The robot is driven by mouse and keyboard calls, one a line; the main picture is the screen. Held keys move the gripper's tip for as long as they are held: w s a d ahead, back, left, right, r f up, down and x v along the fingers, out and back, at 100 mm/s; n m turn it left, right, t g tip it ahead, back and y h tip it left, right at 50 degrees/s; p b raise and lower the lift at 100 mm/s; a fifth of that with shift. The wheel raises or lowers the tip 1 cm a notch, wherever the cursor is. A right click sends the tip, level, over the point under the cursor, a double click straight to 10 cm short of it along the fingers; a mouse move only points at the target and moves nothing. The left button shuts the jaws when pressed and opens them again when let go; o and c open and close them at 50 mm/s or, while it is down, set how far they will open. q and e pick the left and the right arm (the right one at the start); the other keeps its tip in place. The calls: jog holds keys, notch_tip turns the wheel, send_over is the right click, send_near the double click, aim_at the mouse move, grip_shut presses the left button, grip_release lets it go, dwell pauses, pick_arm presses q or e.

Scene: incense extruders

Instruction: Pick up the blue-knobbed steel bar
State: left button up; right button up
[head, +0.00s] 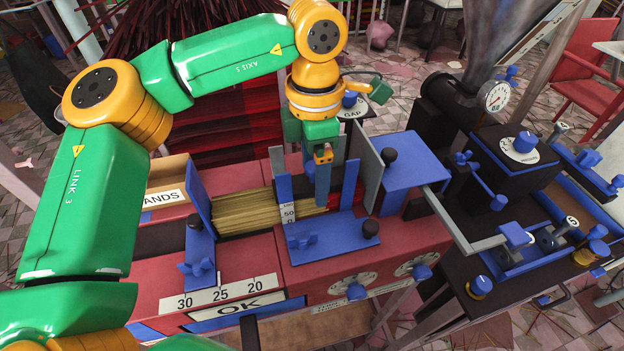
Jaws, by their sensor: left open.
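A grey steel bar (470,240) with a blue knob (515,233) at its right end shows right of centre. It is bent and runs from beside the blue block to the black machine; it looks like the bar named, though I cannot tell whether it is loose. My left gripper (322,200) points down over the trough of yellow sticks, well to the left of the bar. Its jaws are open, seen nearly edge-on, and I see nothing held. My right gripper is not in view.
The red bench (240,262) carries a bundle of yellow sticks (245,212), upright blue and grey plates, and a blue block (412,160) between my gripper and the bar. The black machine (510,165) at the right has several blue knobs and a blue-edged tray.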

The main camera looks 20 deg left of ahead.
pick_arm(q)
jog(key=shift+a+f, duration=0.15)
jog(key=c, duration=0.5)
grip_shut()
dwell(0.8)
